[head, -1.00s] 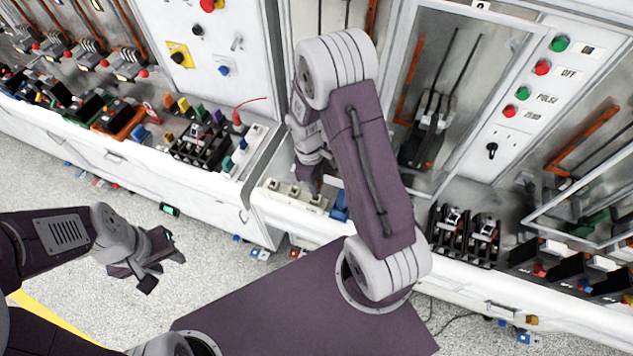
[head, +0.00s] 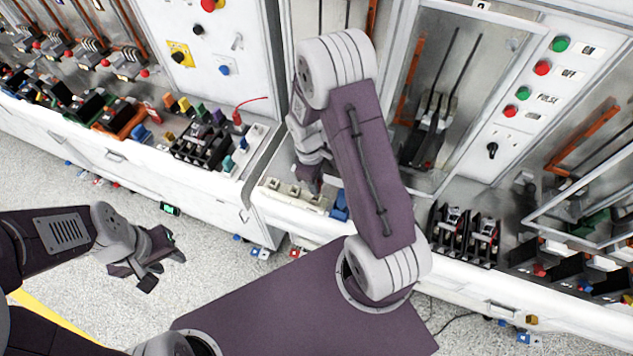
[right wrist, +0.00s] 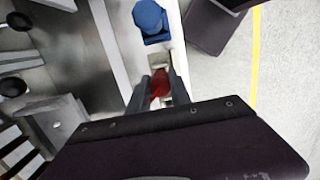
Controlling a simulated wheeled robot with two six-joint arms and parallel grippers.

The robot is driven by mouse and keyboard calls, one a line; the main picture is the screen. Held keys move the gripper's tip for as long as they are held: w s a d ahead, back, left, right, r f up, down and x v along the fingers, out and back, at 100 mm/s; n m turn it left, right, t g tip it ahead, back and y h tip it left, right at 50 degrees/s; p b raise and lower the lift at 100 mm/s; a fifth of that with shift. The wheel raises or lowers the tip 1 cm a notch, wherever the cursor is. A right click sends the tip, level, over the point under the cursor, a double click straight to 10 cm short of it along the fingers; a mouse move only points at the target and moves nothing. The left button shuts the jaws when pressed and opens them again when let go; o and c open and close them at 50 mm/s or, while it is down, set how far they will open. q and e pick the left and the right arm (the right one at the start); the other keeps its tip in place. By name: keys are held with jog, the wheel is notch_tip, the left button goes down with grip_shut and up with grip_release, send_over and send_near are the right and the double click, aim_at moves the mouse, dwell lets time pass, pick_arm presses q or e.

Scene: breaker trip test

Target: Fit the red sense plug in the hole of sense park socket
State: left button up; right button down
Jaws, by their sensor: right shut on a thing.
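The red sense plug (right wrist: 160,82) is between the fingers of my right gripper (right wrist: 160,90) in the right wrist view. My right gripper is shut on it, and the fingers hide part of it. Just beyond the fingertips is a cream block (right wrist: 156,58) on the white ledge; a row of cream socket blocks (head: 292,194) shows there in the head view. I cannot tell which hole is the sense park socket, or whether the plug touches it. My right gripper (head: 308,181) is mostly hidden behind its arm in the head view. My left gripper (head: 163,270) is open and empty above the floor.
A blue block (right wrist: 151,22) stands on the ledge close to the right gripper; it also shows in the head view (head: 340,206). A black terminal block (head: 203,146) and a red-wired piece (head: 237,118) are on the left bench. Cabinet frames rise behind.

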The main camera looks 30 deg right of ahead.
jog(key=shift+f+b, duration=1.35)
jog(key=shift+f, duration=0.65)
jog(key=c, duration=1.1)
grip_release()
jog(key=shift+r, duration=0.1)
jog(key=r, duration=0.3)
jog(key=r+b, duration=0.1)
jog(key=r, duration=0.5)
jog(key=shift+w+a, duration=0.35)
jog(key=shift+a, duration=0.05)
